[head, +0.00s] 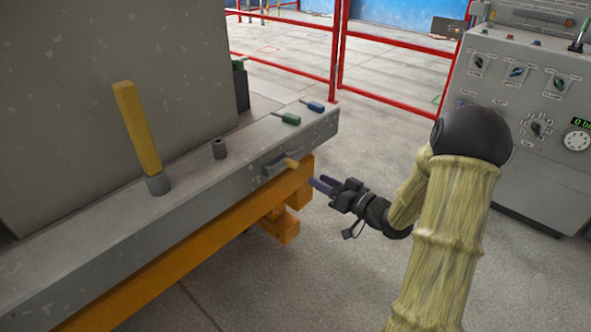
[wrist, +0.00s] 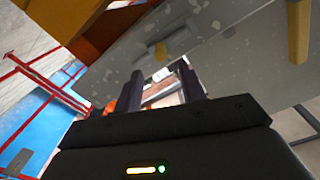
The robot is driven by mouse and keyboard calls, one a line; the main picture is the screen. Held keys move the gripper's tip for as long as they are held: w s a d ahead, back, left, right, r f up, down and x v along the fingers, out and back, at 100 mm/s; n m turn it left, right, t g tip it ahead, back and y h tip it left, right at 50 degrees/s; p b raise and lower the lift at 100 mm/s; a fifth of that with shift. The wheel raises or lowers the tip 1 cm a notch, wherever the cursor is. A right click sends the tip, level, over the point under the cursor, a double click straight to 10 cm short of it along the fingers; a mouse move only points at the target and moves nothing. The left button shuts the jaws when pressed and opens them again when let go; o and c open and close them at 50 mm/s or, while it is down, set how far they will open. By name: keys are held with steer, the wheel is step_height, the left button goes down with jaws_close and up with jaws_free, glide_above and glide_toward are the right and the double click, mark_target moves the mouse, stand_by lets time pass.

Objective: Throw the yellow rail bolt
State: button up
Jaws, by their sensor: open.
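Green (head: 287,118) and blue (head: 313,106) handles lie farther along. An orange beam (head: 190,265) runs below. A control cabinet (head: 530,120) stands right; floor between is clear.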

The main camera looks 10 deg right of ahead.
mark_target(299, 169)
steer(key=b+x, duration=0.1)
steer(key=x, duration=0.9)
steer(key=shift+b, duration=0.35)
steer(key=shift+s+d, duration=0.1)
jaws_close()
